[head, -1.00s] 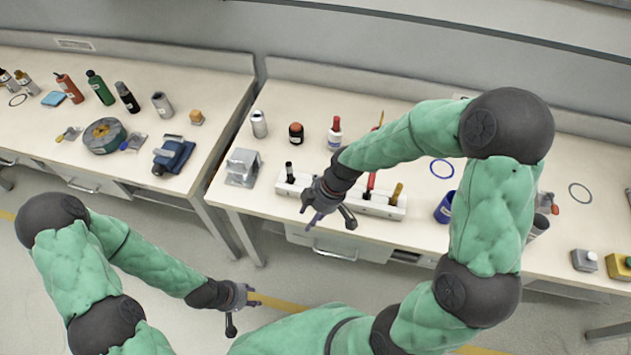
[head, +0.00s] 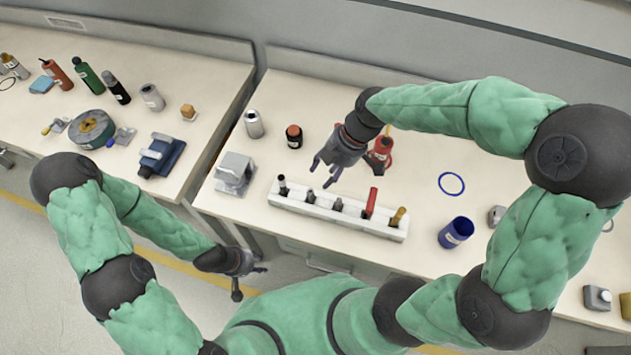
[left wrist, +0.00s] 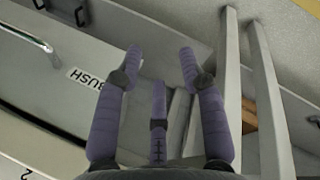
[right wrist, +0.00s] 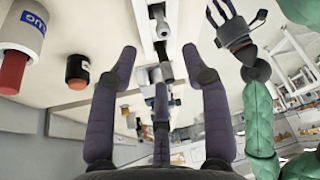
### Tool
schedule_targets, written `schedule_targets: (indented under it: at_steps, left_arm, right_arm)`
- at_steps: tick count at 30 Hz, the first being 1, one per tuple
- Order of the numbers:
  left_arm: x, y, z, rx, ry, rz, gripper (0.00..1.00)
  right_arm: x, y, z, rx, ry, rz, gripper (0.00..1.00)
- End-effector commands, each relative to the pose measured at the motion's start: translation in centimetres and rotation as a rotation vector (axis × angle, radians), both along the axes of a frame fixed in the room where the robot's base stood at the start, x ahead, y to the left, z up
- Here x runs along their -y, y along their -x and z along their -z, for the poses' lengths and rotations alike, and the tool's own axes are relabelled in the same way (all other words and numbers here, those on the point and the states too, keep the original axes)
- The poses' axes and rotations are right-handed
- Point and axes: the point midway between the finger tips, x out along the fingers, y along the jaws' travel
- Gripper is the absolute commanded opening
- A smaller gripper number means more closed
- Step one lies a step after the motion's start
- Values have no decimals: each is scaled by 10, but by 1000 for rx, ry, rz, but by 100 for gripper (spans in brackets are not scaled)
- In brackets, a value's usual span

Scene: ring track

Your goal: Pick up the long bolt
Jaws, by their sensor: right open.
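A white rack (head: 330,215) stands on the right bench with several upright pieces in it. A dark bolt-like piece (head: 283,187) stands at its left end, with two shorter dark pieces beside it; I cannot tell surely which is the long bolt. My right gripper (head: 327,172) is open and empty, above and behind the rack's middle. In the right wrist view, grey bolt-like pieces (right wrist: 162,28) show beyond its spread fingers (right wrist: 160,55). My left gripper (head: 257,270) is open and empty, low in front of the benches; its fingers (left wrist: 160,58) are spread.
The rack also holds a red-handled piece (head: 370,203) and a tan-handled piece (head: 398,216). A red bottle (head: 381,150) stands close to my right gripper. A grey metal block (head: 235,173), an orange-capped jar (head: 294,136) and a blue cup (head: 456,232) stand around. Bench is clear around the blue ring (head: 451,184).

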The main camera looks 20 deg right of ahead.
Motion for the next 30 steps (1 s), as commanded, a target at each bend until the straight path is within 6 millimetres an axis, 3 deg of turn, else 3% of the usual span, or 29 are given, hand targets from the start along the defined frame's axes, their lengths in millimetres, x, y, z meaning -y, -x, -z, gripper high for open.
schedule_targets:
  at_steps: [9,18,30]
  left_arm:
    - [0,1,13,-1,0,-1,40]
    - [0,0,17,-1,0,0,40]
    - [0,0,33,-1,0,0,40]
  right_arm:
    - [-17,-1,41,-3,0,-3,48]
    - [-24,-2,56,-1,0,-2,48]
    - [-43,-2,98,-1,0,0,48]
